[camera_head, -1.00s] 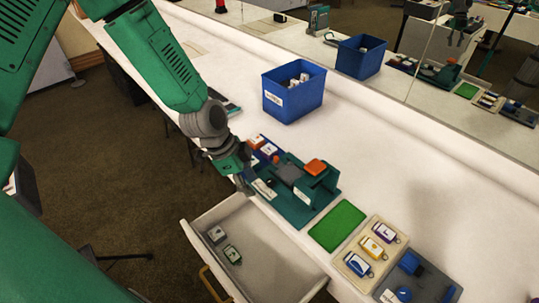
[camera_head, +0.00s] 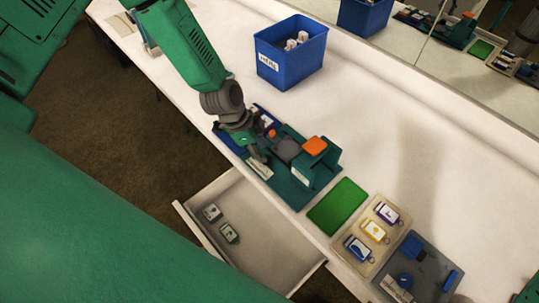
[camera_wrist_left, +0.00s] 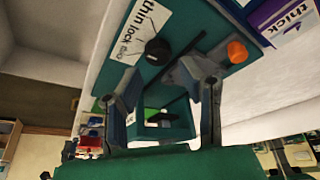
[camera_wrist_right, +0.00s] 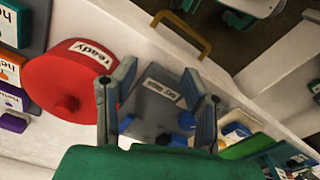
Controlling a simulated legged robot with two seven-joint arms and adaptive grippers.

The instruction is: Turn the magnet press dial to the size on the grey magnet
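The teal magnet press (camera_head: 290,193) with an orange top (camera_head: 315,146) stands on the table. My left gripper (camera_head: 258,154) is at its left end, over the label side. The left wrist view shows a black dial (camera_wrist_left: 157,48) beside a white label reading "thin", "lock" and a third word I cannot read fully. My left gripper (camera_wrist_left: 170,88) is open and empty, with the dial beyond its fingertips, apparently apart. A grey magnet (camera_head: 212,212) and a green-edged one (camera_head: 229,232) lie in the open drawer (camera_head: 268,255); their print is too small to read. My right gripper (camera_wrist_right: 152,90) is open and empty.
A blue bin (camera_head: 290,62) stands behind the press. A green mat (camera_head: 337,206), a beige tray (camera_head: 351,244) of several tags and a grey board (camera_head: 440,268) lie to the right. A red "ready" button (camera_wrist_right: 65,80) shows in the right wrist view. A mirror backs the table.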

